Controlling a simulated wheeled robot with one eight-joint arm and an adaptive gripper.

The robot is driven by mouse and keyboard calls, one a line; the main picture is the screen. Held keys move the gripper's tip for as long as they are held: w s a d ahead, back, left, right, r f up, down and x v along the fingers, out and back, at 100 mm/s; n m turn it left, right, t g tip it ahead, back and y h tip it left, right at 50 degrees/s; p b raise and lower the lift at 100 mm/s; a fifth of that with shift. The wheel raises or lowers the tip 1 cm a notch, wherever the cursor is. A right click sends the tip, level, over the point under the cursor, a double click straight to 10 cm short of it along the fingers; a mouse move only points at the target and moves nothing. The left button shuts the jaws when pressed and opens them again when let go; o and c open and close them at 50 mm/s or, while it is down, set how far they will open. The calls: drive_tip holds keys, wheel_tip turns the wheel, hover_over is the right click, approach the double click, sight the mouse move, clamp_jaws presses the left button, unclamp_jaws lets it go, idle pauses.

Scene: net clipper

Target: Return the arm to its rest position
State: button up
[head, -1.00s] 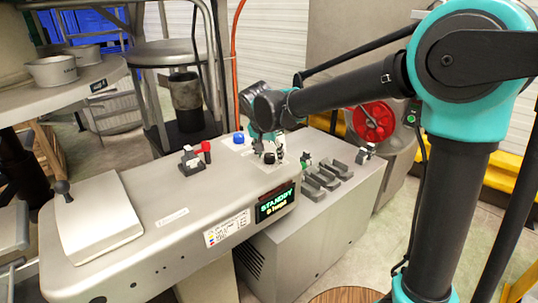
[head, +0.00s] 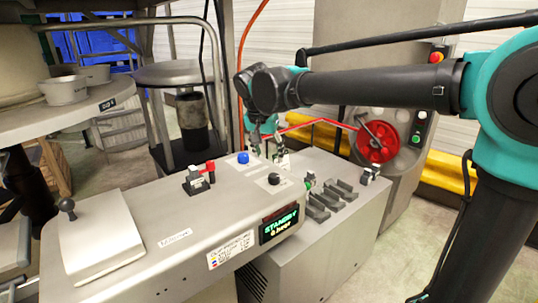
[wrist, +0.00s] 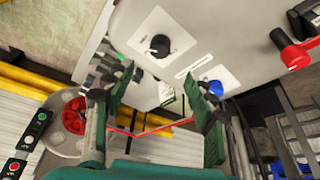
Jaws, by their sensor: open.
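My gripper (head: 266,146) is above the rear part of the grey machine's top panel (head: 160,215), pointing down, with my arm reaching in from the right. In the wrist view its two green-padded fingers (wrist: 160,115) are spread apart with nothing held between them. A black knob (wrist: 159,46) on a white plate lies on the panel beyond the fingers, apart from them. It also shows in the head view (head: 275,180). A blue button (wrist: 215,87) is close to the right finger in the picture.
A red-handled switch (head: 200,177) and a lit display reading STANDBY (head: 279,222) are on the machine. A red wheel (head: 376,141) stands behind, with a thin red line running from it.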

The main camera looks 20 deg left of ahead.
drive_tip(key=w+d+f, duration=0.1)
drive_tip(key=d+f, duration=0.2)
drive_tip(key=d, duration=0.4)
drive_tip(key=w+d+f, duration=0.1)
drive_tip(key=d+f, duration=0.3)
drive_tip(key=d, duration=0.2)
drive_tip(key=s+d+f, duration=0.5)
drive_tip(key=d+f, duration=0.1)
drive_tip(key=d, duration=0.2)
drive_tip(key=s+d+f+n, duration=0.1)
drive_tip(key=s+d+f, duration=0.4)
drive_tip(key=d, duration=0.4)
drive_tip(key=s+d+f, duration=0.5)
drive_tip(key=d+f, duration=0.2)
drive_tip(key=d, duration=0.1)
drive_tip(key=shift+d+y, duration=0.3)
drive_tip(key=shift+r, duration=0.1)
drive_tip(key=shift+c, duration=0.5)
